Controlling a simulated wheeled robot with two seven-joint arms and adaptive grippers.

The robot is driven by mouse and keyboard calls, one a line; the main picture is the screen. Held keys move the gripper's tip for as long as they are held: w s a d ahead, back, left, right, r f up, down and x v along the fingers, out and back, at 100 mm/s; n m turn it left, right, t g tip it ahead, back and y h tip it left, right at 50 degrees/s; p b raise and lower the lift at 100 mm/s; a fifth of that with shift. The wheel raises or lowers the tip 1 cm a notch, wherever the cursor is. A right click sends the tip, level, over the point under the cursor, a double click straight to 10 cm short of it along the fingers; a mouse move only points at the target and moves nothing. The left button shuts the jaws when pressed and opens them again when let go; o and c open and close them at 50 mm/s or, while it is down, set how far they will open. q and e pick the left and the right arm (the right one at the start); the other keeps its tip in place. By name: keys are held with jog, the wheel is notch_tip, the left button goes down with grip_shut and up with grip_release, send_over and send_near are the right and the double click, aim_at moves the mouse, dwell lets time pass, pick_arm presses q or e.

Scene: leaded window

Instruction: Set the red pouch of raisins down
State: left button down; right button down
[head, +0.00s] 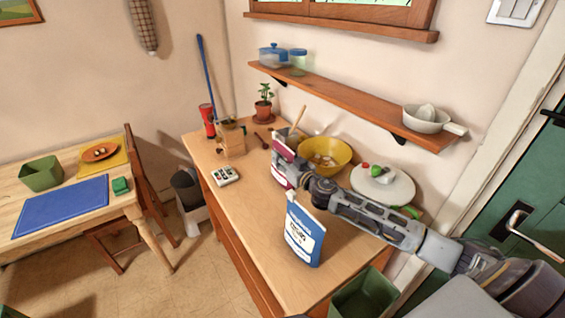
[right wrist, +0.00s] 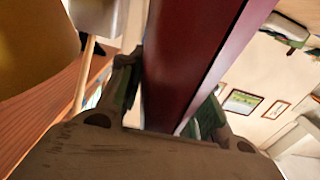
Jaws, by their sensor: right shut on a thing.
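The red pouch (head: 280,168), red with a pale upper part, is upright at the middle of the wooden counter (head: 262,215), left of the yellow bowl. My right gripper (head: 297,173) is shut on it from the right side. In the right wrist view the pouch's dark red face (right wrist: 190,55) stands between the two fingers of the gripper (right wrist: 165,105). Whether its bottom touches the counter I cannot tell. My left gripper is not in view.
A blue and white pouch (head: 303,235) stands at the counter's front, near my right arm. Close by are a yellow bowl (head: 337,150), a round white board (head: 398,188) with food, and a wooden grinder (head: 231,142). The counter left of the blue pouch is clear.

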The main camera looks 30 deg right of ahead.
aim_at(282, 143)
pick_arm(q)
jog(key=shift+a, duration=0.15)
pick_arm(e)
jog(key=shift+r, duration=0.2)
